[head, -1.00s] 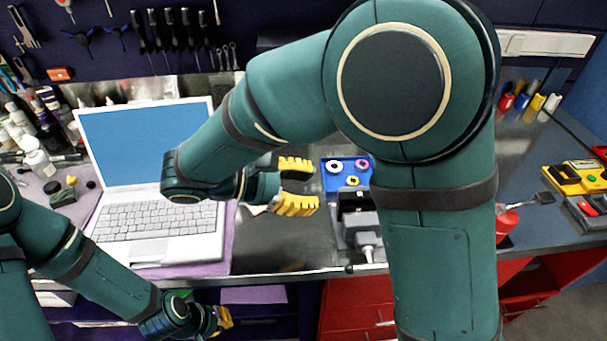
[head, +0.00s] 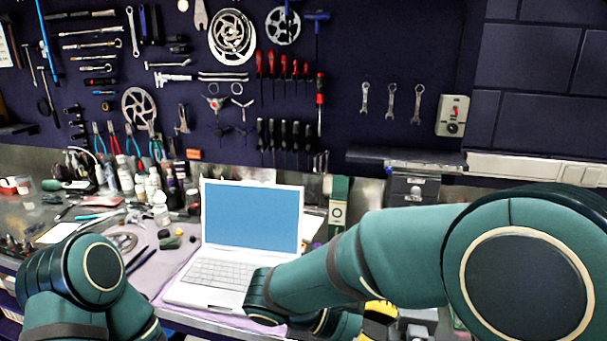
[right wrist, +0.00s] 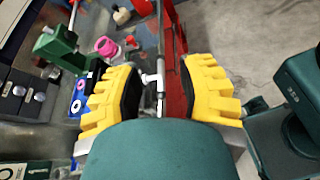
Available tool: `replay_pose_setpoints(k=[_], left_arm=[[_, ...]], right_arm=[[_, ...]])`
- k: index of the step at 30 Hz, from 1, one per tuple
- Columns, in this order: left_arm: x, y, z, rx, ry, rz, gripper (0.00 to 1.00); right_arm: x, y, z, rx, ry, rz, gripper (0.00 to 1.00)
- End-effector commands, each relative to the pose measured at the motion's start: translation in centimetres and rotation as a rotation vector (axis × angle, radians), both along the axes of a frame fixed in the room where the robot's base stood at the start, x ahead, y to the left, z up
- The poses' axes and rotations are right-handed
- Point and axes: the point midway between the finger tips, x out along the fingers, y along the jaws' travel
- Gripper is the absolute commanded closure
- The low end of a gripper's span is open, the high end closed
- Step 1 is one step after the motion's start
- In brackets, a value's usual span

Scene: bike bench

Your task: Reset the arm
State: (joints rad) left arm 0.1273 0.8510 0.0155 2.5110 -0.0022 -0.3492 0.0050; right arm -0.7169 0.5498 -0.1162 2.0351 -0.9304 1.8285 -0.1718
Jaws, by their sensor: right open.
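My right arm (head: 400,255) is green and reaches in from the right across the front of the bench. Its yellow-fingered right gripper (head: 380,312) shows only in part at the bottom of the head view, behind the forearm. In the right wrist view the right gripper (right wrist: 160,88) is open, its two yellow fingers wide apart with nothing held between them. My left arm (head: 85,275) is at the lower left of the head view. Its gripper is out of the picture.
An open white laptop (head: 215,275) sits on a purple mat. Bottles (head: 160,210) and tools crowd the bench left of it. A blue tray (right wrist: 79,102) with rings lies left of the right gripper. Red drawers (right wrist: 175,65) and grey floor (right wrist: 245,35) are beyond.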

Motion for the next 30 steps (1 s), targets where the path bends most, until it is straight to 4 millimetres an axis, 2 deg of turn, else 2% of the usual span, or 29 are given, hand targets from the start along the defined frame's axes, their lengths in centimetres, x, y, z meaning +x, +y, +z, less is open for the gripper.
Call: replay_pose_setpoints(k=[5,9,15,18,24,30], left_arm=[[0.0,0.0,0.0,0.000,0.000,0.000,1.00],[0.0,0.0,0.0,0.000,0.000,0.000,1.00],[0.0,0.0,0.0,0.000,0.000,0.000,1.00],[0.0,0.0,0.0,0.000,0.000,0.000,1.00],[0.0,0.0,0.0,0.000,0.000,0.000,1.00],[0.0,0.0,0.0,0.000,0.000,0.000,1.00]], right_arm=[[-0.7,-0.7,-6.5,0.191,0.065,-0.052,0.62],[-2.1,-0.6,-12.3,0.382,0.102,-0.133,0.62],[-5.1,1.1,-20.7,0.708,0.094,-0.338,0.62],[-6.5,2.4,-24.1,0.864,0.048,-0.476,0.62],[-7.6,4.9,-29.0,1.119,-0.131,-0.778,0.62],[-6.9,5.3,-32.3,1.266,-0.413,-1.080,0.62]])
